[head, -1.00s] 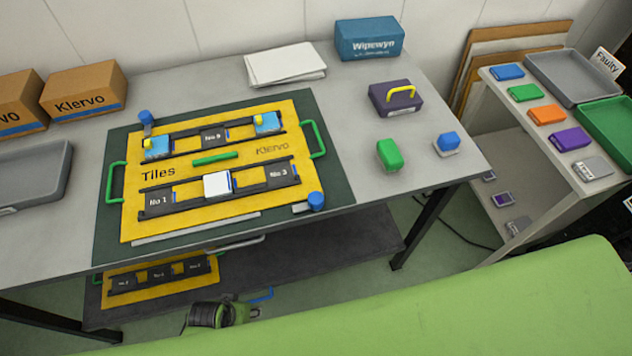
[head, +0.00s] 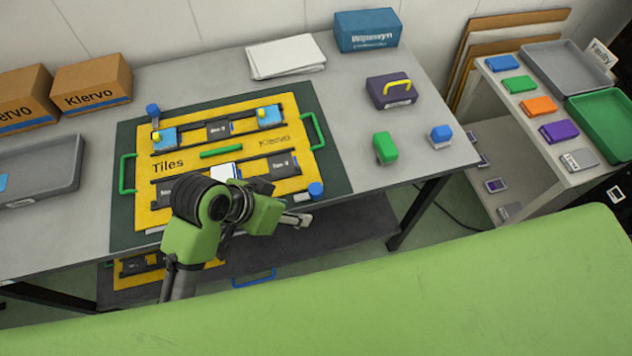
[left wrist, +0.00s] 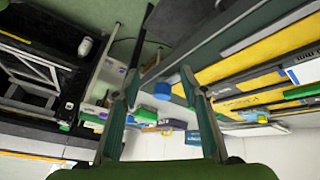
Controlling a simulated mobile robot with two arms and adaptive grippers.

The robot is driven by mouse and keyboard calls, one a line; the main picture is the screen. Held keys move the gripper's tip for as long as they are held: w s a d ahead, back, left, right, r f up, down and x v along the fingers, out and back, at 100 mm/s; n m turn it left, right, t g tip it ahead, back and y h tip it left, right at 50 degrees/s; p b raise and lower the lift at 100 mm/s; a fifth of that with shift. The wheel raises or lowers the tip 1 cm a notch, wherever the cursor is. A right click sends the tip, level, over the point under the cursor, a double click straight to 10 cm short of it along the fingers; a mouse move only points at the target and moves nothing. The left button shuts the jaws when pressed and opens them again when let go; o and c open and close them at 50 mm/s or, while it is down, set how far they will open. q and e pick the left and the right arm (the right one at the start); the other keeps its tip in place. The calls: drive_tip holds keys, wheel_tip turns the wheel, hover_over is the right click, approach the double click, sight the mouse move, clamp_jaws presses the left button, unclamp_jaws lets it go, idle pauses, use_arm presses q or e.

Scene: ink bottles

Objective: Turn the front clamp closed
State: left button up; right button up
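The yellow Tiles board (head: 235,160) lies on a dark green mat on the table. The front clamp (head: 316,189) has a blue knob at the board's front right corner. A short grey bar (head: 302,197) reaches left from the knob. My left gripper (head: 298,220) is in front of the board, near the table's front edge, just below and left of the knob. In the left wrist view the gripper (left wrist: 160,76) has its fingers wide apart and empty. The blue knob (left wrist: 162,90) appears between them, farther off. My right gripper is not in view.
A second clamp with a blue knob (head: 152,110) is at the board's back left. A green block (head: 384,149) and a blue-topped bottle (head: 441,137) stand to the right.

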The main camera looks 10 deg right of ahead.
use_arm(q)
drive_tip(key=w+d+r+m+g, duration=0.1)
drive_tip(key=d+r+m+g, duration=0.1)
drive_tip(key=d+r+m, duration=0.5)
wheel_tip(320, 180, up, 5)
drive_tip(key=m+y, duration=0.6)
drive_tip(key=m, duration=0.1)
hover_over(316, 188)
drive_tip(key=shift+g, duration=0.3)
wheel_tip(316, 188, down, 13)
drive_tip(key=p, duration=0.3)
drive_tip(key=shift+r, duration=0.1)
drive_tip(key=c, duration=1.1)
